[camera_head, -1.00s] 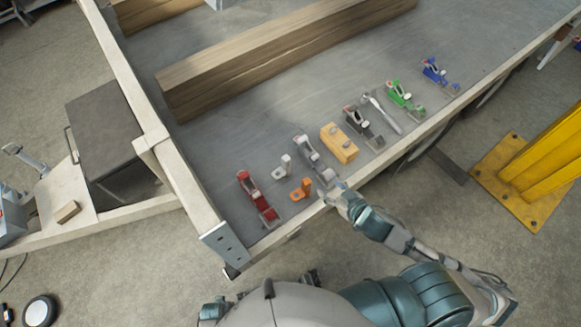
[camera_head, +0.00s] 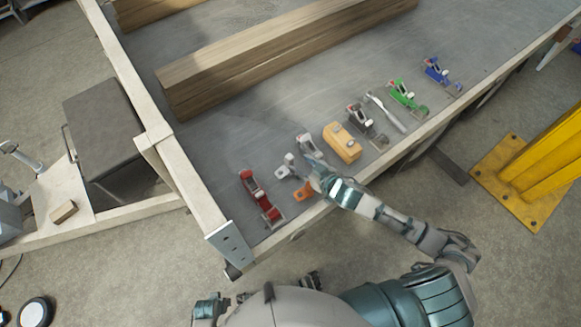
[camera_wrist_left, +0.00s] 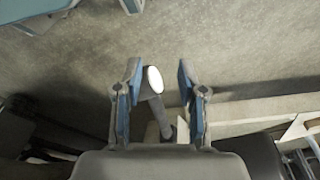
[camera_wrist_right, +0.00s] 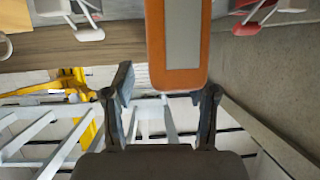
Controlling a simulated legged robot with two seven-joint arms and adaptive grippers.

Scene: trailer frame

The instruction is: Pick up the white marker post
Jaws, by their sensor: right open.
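The white marker post (camera_head: 289,159) stands on its small flat base on the grey trailer bed (camera_head: 235,130), between the red clamp (camera_head: 260,195) and the grey-white clamp (camera_head: 307,144). My right gripper (camera_head: 303,170) is just right of the post, over the bed's near edge, and partly covers things there. Its fingers (camera_wrist_right: 165,105) are apart in the right wrist view. A large orange piece with a grey panel (camera_wrist_right: 180,40) shows beyond them. I cannot pick out the white post there. My left gripper's fingers (camera_wrist_left: 158,95) are apart in the left wrist view.
An orange post (camera_head: 303,192) is close below my right gripper. A yellow-orange block (camera_head: 342,143), a dark clamp (camera_head: 362,121), a green clamp (camera_head: 404,95) and a blue clamp (camera_head: 438,72) line the edge. Timber beams (camera_head: 290,52) lie behind. A white-topped grey cylinder (camera_wrist_left: 155,80) shows between my left fingers.

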